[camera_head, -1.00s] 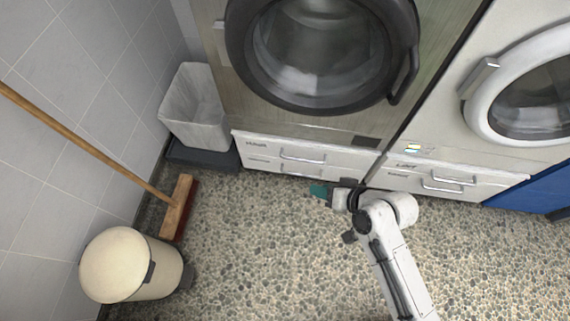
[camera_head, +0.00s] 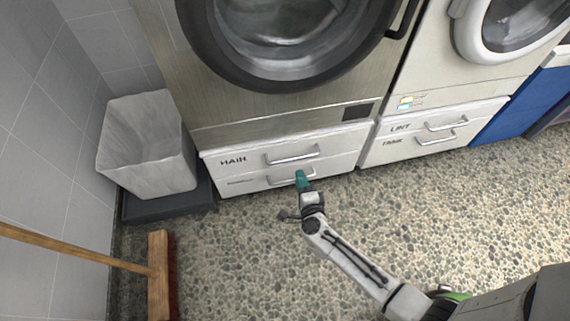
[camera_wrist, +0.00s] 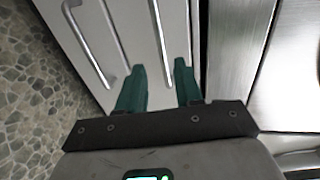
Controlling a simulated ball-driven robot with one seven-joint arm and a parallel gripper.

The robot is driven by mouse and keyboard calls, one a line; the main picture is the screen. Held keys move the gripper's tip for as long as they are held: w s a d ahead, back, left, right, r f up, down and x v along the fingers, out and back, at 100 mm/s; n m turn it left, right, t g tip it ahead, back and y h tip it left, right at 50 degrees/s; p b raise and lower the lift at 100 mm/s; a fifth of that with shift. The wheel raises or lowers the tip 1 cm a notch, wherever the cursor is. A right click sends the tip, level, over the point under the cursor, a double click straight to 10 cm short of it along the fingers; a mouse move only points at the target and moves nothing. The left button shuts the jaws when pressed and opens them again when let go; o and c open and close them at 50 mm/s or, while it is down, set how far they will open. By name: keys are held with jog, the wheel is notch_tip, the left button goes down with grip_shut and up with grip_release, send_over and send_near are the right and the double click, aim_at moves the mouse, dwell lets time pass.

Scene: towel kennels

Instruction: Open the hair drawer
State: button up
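The hair drawer (camera_head: 245,155) is the white upper drawer under the left, steel-fronted machine, marked HAIR. It looks shut. Its silver bar handle (camera_head: 292,158) runs across its front. My gripper (camera_head: 301,174) shows its teal fingers just below that handle, in front of the lower drawer's handle (camera_head: 283,181). In the wrist view the two teal fingers of my gripper (camera_wrist: 160,64) are apart, with nothing held. The near end of the hair drawer's handle (camera_wrist: 158,30) lies between the fingertips in that picture. I cannot tell whether they reach around it.
A grey bin (camera_head: 150,150) stands on a dark base left of the drawers. A broom (camera_head: 160,275) is at the lower left. Drawers marked LINT (camera_head: 405,127) sit to the right under a white machine. The pebbled floor (camera_head: 460,220) in front is clear.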

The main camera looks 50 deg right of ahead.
aim_at(293, 158)
jog(key=b+x, duration=0.4)
jog(key=x, duration=0.6)
jog(key=shift+w+d, duration=0.1)
jog(key=shift+w, duration=0.1)
jog(key=shift+c, duration=0.4)
grip_shut()
